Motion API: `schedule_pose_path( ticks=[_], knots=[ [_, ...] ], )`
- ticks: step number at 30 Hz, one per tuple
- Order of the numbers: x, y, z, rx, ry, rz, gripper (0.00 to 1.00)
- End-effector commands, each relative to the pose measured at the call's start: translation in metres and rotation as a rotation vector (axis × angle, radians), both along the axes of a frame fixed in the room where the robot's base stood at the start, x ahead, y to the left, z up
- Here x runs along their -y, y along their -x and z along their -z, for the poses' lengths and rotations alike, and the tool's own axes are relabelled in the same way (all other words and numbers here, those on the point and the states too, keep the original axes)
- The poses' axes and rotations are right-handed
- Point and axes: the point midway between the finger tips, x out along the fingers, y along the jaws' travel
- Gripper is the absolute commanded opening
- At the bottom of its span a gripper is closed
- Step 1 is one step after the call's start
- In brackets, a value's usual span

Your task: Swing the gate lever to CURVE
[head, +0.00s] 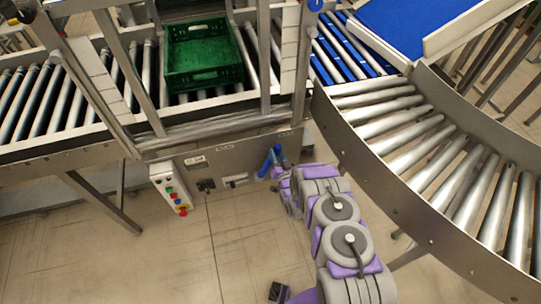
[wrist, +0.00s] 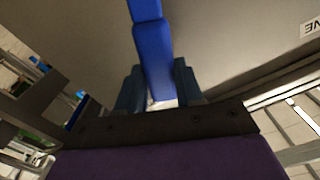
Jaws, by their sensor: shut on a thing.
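The blue gate lever (wrist: 149,45) runs up from between my gripper's fingers in the wrist view, against a grey panel. My gripper (wrist: 158,88) is shut on it, with a dark finger on either side. In the head view my gripper (head: 275,169) is at the right end of the conveyor's front panel (head: 225,156), and blue parts of the lever show there. The lever's pivot is hidden. A white label (wrist: 310,26) is partly cut off at the right of the wrist view; the CURVE mark is not readable.
A green crate (head: 205,78) stands on the straight rollers behind the panel. A curved roller conveyor (head: 430,145) bends down the right side, close to my arm. A button box (head: 170,188) hangs left of the panel. The floor at front left is mostly clear.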

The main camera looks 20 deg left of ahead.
Motion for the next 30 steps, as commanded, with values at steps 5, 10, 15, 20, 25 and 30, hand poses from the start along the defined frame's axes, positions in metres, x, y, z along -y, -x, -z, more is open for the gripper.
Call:
schedule_pose_path(
  ticks=[5,10,15,20,25,30],
  knots=[
    [0.016,-0.01,0.006,-0.039,-0.071,0.006,0.0],
    [0.021,-0.014,0.011,-0.064,-0.108,0.003,0.0],
    [0.024,-0.016,0.014,-0.076,-0.124,0.004,0.0],
    [0.025,-0.017,0.015,-0.078,-0.124,0.006,0.0],
    [0.026,-0.017,0.015,-0.079,-0.125,0.008,0.0],
    [0.027,-0.017,0.015,-0.08,-0.124,0.007,0.49]
  ],
)
